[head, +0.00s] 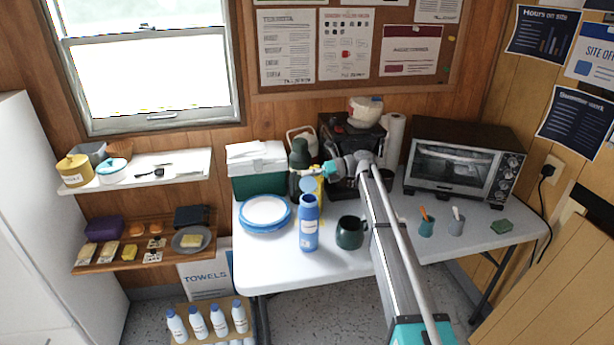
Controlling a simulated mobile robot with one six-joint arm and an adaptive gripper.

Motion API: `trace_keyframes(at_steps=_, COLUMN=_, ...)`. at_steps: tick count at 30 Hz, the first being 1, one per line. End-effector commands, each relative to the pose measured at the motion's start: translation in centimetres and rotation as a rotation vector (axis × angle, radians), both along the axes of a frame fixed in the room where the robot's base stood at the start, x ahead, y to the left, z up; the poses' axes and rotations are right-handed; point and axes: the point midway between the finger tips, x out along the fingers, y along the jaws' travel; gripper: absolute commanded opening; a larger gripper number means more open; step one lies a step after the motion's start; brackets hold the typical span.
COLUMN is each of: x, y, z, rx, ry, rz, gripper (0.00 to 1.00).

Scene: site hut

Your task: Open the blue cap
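A blue bottle (309,228) with a pale label stands upright near the front of the white table. A round, lighter blue cap (307,185) shows at its top, its flat face towards the camera. I cannot tell how it joins the bottle neck. My gripper (316,170) is just above and to the right of the cap, pointing left. It looks apart from the cap, but depth is unclear. Its fingers are small here and overlap a dark green flask (299,157) and something yellow behind, so whether they are open is unclear.
Blue-rimmed plates (265,231) are left of the bottle; a dark green mug (350,233) is close on its right. A green and white cooler (254,180) and a toaster oven (463,160) stand behind. Several white bottles with blue caps (198,322) stand below left.

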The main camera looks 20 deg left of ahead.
Motion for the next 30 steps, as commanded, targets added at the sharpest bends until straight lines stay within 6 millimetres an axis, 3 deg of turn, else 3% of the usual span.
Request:
trace_keyframes(at_steps=8, x=-0.01, y=-0.02, z=0.00, rx=0.000, ry=-0.001, rz=0.001, gripper=0.00)
trace_keyframes(at_steps=12, x=0.00, y=-0.02, z=0.00, rx=0.000, ry=-0.001, rz=0.000, gripper=0.20)
trace_keyframes(at_steps=30, x=-0.05, y=-0.32, z=-0.01, rx=0.003, ry=-0.015, rz=-0.001, gripper=0.20)
